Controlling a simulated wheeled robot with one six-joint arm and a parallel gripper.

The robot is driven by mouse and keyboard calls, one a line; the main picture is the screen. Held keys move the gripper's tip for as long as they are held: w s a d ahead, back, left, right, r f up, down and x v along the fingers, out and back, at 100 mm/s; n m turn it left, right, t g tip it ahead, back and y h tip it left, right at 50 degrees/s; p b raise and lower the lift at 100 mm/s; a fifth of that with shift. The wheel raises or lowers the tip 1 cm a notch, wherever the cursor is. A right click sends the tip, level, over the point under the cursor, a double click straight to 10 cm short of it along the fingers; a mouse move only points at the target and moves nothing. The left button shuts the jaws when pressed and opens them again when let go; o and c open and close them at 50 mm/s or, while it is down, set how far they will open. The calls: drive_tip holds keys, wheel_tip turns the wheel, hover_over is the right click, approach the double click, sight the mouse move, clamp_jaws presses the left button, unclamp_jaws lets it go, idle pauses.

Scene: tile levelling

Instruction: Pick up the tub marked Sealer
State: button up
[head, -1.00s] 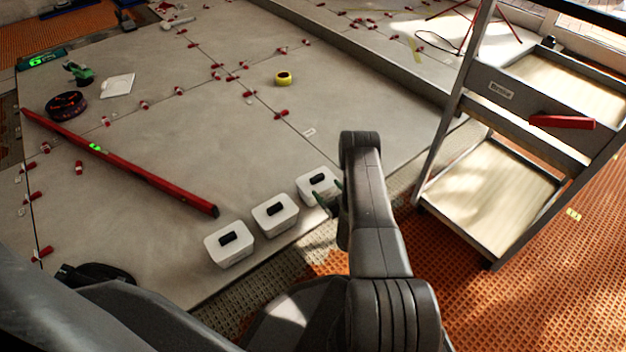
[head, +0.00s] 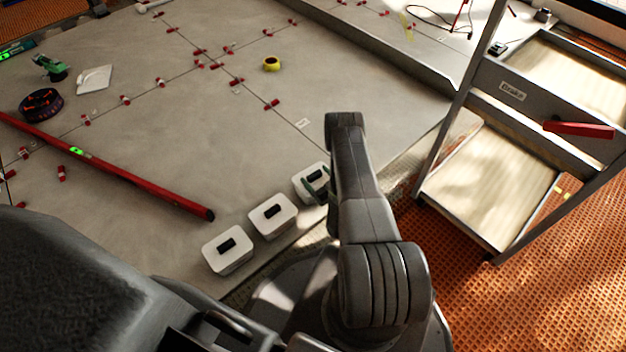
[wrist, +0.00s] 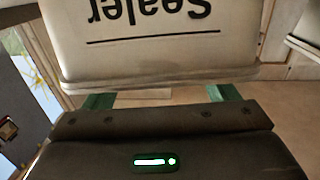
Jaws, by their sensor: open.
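A white tub marked Sealer (wrist: 150,50) fills the top of the wrist view, its lettering upside down. In the head view, the tub at my gripper (head: 317,188) is the rightmost white tub (head: 302,181) of a row, with a dark handle on top. My gripper is open. Its green fingers (wrist: 160,98) reach toward the tub from both sides in the wrist view, and their tips are hidden behind its rim. I cannot tell whether they touch it. My arm hides part of the tub's right side in the head view.
Two similar tubs, a middle one (head: 272,215) and a left one (head: 228,250), stand close by on the grey tiles. A long red level (head: 120,170) lies to their left. A stepladder (head: 500,165) stands at right. The tiles behind the tubs are mostly free.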

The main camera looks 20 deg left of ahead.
drive_tip(key=shift+r, duration=0.1)
clamp_jaws()
